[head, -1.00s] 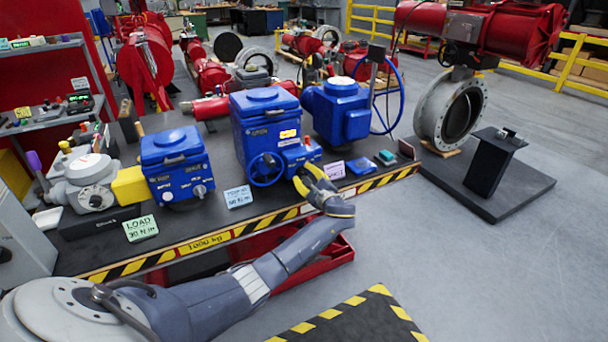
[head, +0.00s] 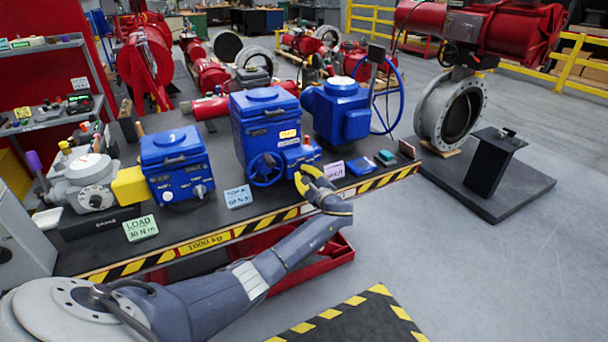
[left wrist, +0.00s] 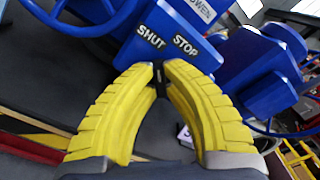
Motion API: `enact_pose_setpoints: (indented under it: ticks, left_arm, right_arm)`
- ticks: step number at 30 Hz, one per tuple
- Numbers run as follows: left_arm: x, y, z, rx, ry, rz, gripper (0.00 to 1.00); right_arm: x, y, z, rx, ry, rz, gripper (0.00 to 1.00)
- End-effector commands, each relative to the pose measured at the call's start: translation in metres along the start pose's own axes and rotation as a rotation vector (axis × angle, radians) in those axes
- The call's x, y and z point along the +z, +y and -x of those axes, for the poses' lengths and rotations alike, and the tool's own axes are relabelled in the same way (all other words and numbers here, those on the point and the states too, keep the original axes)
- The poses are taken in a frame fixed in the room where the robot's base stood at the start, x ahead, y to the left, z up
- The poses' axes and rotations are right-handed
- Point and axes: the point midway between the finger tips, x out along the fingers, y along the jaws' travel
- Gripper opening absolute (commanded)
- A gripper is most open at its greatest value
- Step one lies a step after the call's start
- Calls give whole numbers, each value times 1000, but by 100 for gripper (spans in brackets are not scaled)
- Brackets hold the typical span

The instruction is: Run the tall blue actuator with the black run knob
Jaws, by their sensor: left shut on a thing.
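The tall blue actuator (head: 264,118) stands on the bench in the middle of the head view, with a blue handwheel (head: 265,169) on its front. In the left wrist view, its blue front housing (left wrist: 172,20) carries the white words SHUT and STOP. My left gripper (head: 303,174), with yellow fingers, is at the low housing right of the handwheel. In the left wrist view, its fingertips (left wrist: 160,68) are closed around a small black knob (left wrist: 160,80) below those words. The fingers hide most of the knob. My right gripper is not in view.
A smaller blue actuator (head: 176,165) stands to the left, and another blue actuator (head: 338,112) with a large handwheel (head: 397,95) stands to the right. Small cards (head: 239,197) lie along the striped bench edge.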

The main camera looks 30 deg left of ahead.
Motion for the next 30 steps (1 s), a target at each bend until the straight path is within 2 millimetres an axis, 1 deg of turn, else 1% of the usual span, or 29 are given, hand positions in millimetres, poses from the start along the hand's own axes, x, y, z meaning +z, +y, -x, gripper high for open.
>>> enact_pose_setpoints:
  ticks: [7, 11, 30]
  left_arm:
    - [0, 0, 0, 1, 0, -23, 0]
    - [0, 0, 0, 2, 1, -78, 0]
    - [-1, -2, 0, 1, 0, -578, 0]
  right_arm:
    - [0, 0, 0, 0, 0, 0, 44]
    - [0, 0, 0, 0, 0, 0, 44]
    - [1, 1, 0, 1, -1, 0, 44]
